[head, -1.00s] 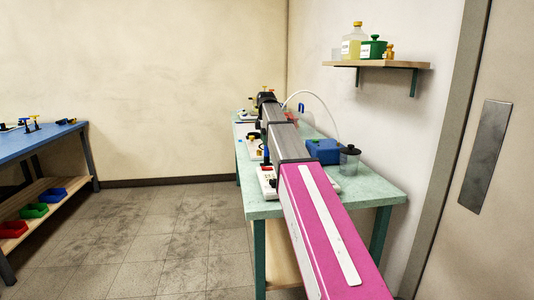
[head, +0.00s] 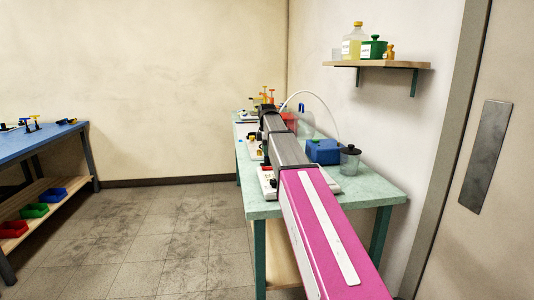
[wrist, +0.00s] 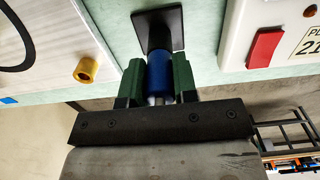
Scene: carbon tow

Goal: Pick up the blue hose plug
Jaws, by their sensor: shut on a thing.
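The blue hose plug (wrist: 159,82) is a short blue cylinder in the middle of the wrist view. My gripper (wrist: 159,72) has its two green fingers closed on either side of it, shut on the plug. The plug's far end meets a black square plate (wrist: 158,27) on the pale green bench top; I cannot tell whether it still touches the plate. In the head view my own arm hides the plug and the fingers.
A yellow ring-shaped piece (wrist: 86,69) and a black cable lie left of the plug. A white box with a red switch (wrist: 265,48) is close on the right. On the bench (head: 370,194) stand a blue box (head: 323,151) and a dark-lidded jar (head: 350,161).

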